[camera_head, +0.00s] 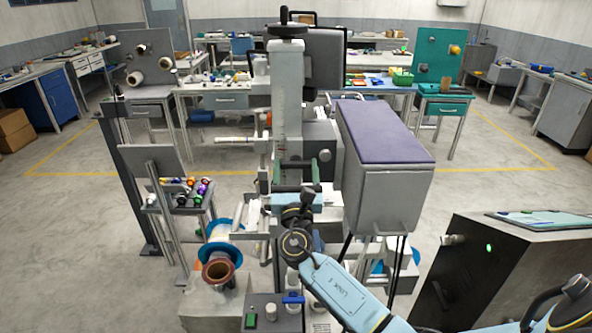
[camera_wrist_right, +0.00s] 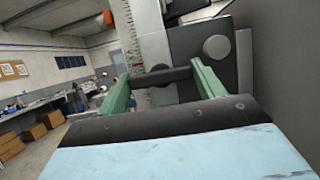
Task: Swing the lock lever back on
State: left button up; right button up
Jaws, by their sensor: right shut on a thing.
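My right gripper (camera_head: 297,168) is in front of the tall grey machine column (camera_head: 287,90), in the middle of the head view. Its two green fingers stand on either side of a short dark bar, which appears to be the lock lever's handle (camera_wrist_right: 162,77). In the right wrist view the bar lies crosswise between the fingertips (camera_wrist_right: 160,80) and touches both. The lever's pivot and its full length cannot be made out. My left gripper is not in view.
A grey box with a purple top (camera_head: 385,135) stands close to the right of the gripper. Below left are a blue-rimmed reel (camera_head: 221,229) and a copper-coloured reel (camera_head: 218,270). A dark cabinet (camera_head: 500,270) stands at the right.

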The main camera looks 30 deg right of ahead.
jog(key=shift+f+m+g+h+b, duration=0.15)
jog(key=shift+m+g+h+b, duration=0.4)
jog(key=shift+m+b, duration=0.8)
jog(key=m+b, duration=0.1)
jog(key=m, duration=0.1)
jog(key=m+g+h+b, duration=0.1)
jog(key=m, duration=0.1)
jog(key=shift+a+h, duration=0.15)
jog(key=shift+h, duration=0.1)
jog(key=m+g+b, duration=0.1)
jog(key=m, duration=0.2)
jog(key=m+g+h+b, duration=0.1)
jog(key=m+g+b, duration=0.1)
jog(key=m, duration=0.1)
jog(key=shift+w+h, duration=0.1)
jog(key=shift+h, duration=0.2)
jog(key=m, duration=0.1)
jog(key=m+g+b, duration=0.1)
jog(key=m, duration=0.1)
jog(key=shift+r+m+g, duration=0.2)
jog(key=shift+m+g, duration=0.05)
jog(key=shift+a+m+g, duration=0.1)
jog(key=shift+m+g, duration=0.3)
jog(key=shift+m, duration=0.6)
jog(key=shift+r+m+g+y, duration=0.1)
jog(key=shift+m+g+y, duration=0.25)
jog(key=shift+m, duration=0.75)
jog(key=shift+r+m+g+y, duration=0.1)
jog(key=shift+m+g+y, duration=0.2)
jog(key=shift+m, duration=0.8)
